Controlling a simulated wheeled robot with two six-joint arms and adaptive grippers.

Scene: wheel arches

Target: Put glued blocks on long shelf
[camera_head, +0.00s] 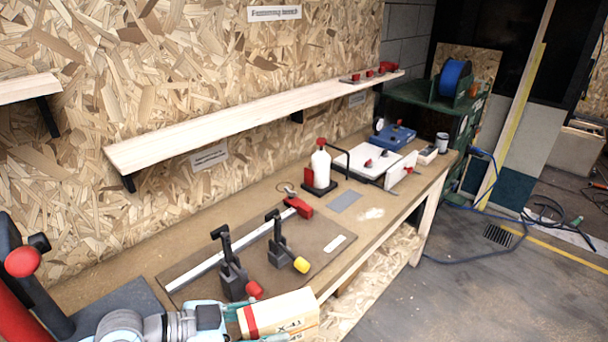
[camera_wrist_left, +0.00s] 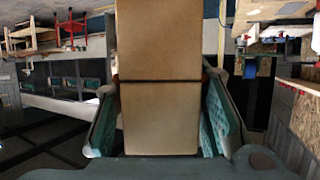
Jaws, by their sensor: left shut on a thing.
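The glued blocks (camera_head: 284,314) are a pale wooden piece with a red band and printed letters, at the bottom of the head view. My left gripper (camera_head: 238,318) is shut on them, in front of the bench's near edge. In the left wrist view the blocks (camera_wrist_left: 160,95) show as two tan faces with a dark seam between them, between the teal finger pads of my left gripper (camera_wrist_left: 163,125). The long shelf (camera_head: 240,117) is a pale board on the chipboard wall above the bench. Most of its length is bare. My right gripper is not in view.
Small red-and-dark items (camera_head: 372,74) stand at the shelf's far right end. On the bench (camera_head: 130,255) are black clamps (camera_head: 232,270) on a brown board, a white bottle with a red cap (camera_head: 320,166), and a blue box (camera_head: 396,137). A shorter shelf (camera_head: 28,88) is at left.

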